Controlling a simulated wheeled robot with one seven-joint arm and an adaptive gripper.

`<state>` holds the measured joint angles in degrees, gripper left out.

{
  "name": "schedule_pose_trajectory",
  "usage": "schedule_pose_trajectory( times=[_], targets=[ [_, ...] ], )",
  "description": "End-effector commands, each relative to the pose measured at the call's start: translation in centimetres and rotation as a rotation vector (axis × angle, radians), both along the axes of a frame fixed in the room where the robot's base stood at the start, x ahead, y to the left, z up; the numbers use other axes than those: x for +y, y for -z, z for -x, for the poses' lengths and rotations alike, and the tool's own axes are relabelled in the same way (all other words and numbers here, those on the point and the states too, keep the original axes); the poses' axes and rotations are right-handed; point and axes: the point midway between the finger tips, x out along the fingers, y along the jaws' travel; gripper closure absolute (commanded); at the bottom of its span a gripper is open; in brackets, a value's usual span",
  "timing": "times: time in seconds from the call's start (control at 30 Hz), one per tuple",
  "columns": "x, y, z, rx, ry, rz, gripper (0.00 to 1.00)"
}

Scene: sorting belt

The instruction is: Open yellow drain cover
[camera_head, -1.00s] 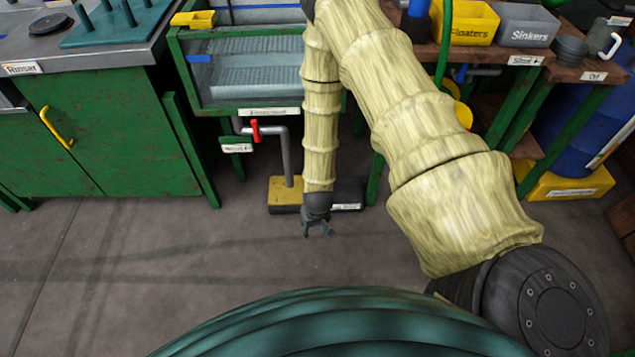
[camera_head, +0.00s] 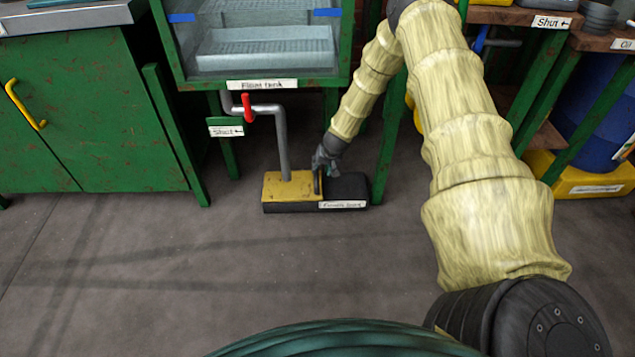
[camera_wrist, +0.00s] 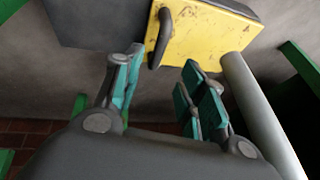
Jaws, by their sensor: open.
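The yellow drain cover (camera_head: 293,187) lies flat on the left part of a low black box (camera_head: 350,189) on the floor below the tank. A dark handle (camera_head: 316,182) stands at the cover's right edge. In the wrist view the yellow cover (camera_wrist: 197,43) and its dark handle (camera_wrist: 162,36) show beyond the fingers. My gripper (camera_head: 322,168) is at the handle, just above the box. In the wrist view my gripper (camera_wrist: 160,82) is open, with its teal-padded fingers apart and the handle beyond the gap between them. I cannot tell whether a finger touches the handle.
A grey pipe (camera_head: 283,145) with a red valve lever (camera_head: 247,107) runs down from the float tank (camera_head: 262,85) onto the cover. A green table leg (camera_head: 388,145) stands to the right. A green cabinet (camera_head: 95,125) stands left. The floor in front is clear.

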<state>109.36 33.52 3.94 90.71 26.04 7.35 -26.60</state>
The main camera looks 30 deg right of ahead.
Motion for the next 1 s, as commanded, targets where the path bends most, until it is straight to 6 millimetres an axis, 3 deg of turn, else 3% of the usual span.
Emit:
schedule_pose_trajectory(
  times=[0.23, 0.7, 1.0],
  targets=[
    [-0.4, 1.8, -1.0, -0.005, 0.002, 0.0, 0.59],
    [-0.7, 8.3, -4.0, -0.005, 0.002, 0.0, 0.59],
    [-0.8, 9.8, -4.8, -0.004, 0.003, -0.001, 0.59]
  ],
)
